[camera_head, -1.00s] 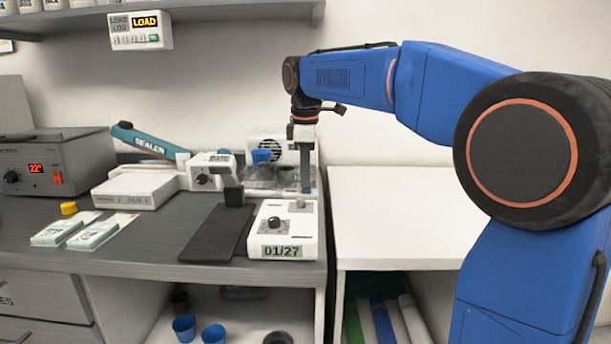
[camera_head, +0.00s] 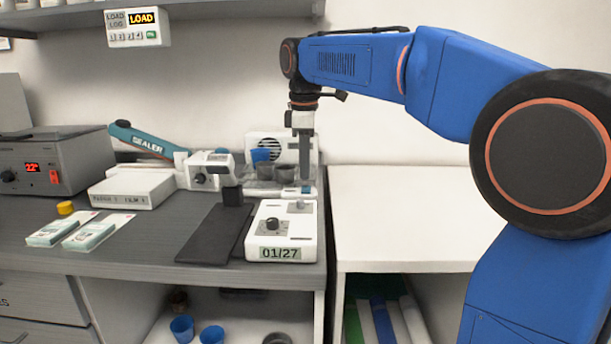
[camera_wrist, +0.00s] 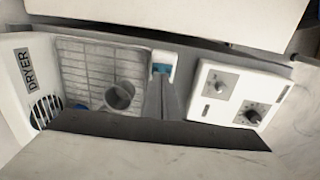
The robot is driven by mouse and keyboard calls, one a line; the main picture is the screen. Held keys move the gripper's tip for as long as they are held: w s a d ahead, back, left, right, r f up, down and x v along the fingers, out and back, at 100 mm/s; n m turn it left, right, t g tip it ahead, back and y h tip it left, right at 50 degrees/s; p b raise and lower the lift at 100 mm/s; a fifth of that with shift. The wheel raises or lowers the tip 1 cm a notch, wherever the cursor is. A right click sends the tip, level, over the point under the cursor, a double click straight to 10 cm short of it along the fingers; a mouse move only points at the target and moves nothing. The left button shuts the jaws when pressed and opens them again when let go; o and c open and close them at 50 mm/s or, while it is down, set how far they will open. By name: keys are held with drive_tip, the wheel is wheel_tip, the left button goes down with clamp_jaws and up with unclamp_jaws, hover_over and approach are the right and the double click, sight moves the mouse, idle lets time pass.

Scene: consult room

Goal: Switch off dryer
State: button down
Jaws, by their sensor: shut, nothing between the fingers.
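The white dryer (camera_head: 290,145), with a round fan grille, stands at the back of the counter. Its DRYER label (camera_wrist: 25,70) is at the left in the wrist view. A wire rack (camera_wrist: 90,65) with cups extends in front of the fan. A small blue switch (camera_wrist: 162,68) sits on the white end piece of the rack; it also shows in the head view (camera_head: 305,190). I cannot tell which way it is set. My gripper (camera_head: 306,176) is shut and empty, pointing down just above the switch. In the wrist view its fingers (camera_wrist: 164,88) end beside it.
A white box (camera_head: 282,240) marked 01/27, with knobs, stands in front of the dryer. A dark mat (camera_head: 212,235) and a sealer (camera_head: 150,147) lie to the left. A grey device (camera_head: 60,160) stands far left. The white surface (camera_head: 400,220) at right is clear.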

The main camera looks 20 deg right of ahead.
sight(306, 186)
wheel_tip(306, 186, up, 11)
drive_tip(key=s, duration=0.1)
drive_tip(key=shift+a, duration=0.15)
drive_tip(key=shift+w, duration=0.1)
idle(0.3)
drive_tip(key=shift+w, duration=0.1)
idle(0.4)
drive_tip(key=f, duration=0.4)
drive_tip(key=w+f, duration=0.1)
drive_tip(key=f, duration=0.8)
drive_tip(key=shift+w+d+f, duration=0.3)
drive_tip(key=shift+d+f, duration=0.05)
drive_tip(key=shift+d, duration=0.05)
